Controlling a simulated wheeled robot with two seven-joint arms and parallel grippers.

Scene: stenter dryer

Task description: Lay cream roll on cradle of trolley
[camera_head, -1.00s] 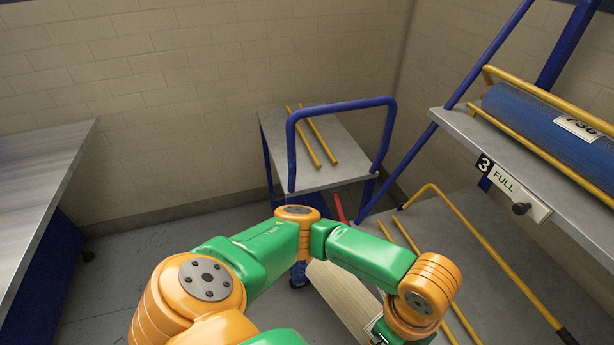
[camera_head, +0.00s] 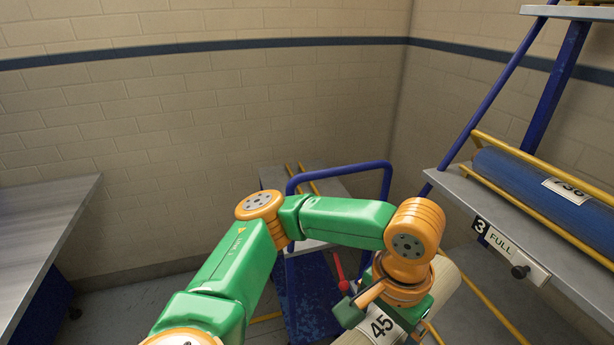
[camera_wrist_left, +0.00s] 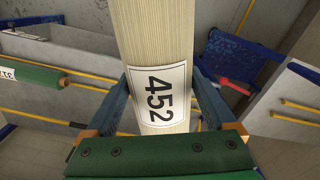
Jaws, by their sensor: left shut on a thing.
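The roll is nearer to me than the trolley. My right gripper is out of view.
A rack at the right holds a blue roll (camera_head: 525,178) between yellow rails, above a sign reading 3 FULL (camera_head: 500,243). A grey table (camera_head: 45,215) stands at the left. A green roll (camera_wrist_left: 35,75) lies at the left of the wrist view.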

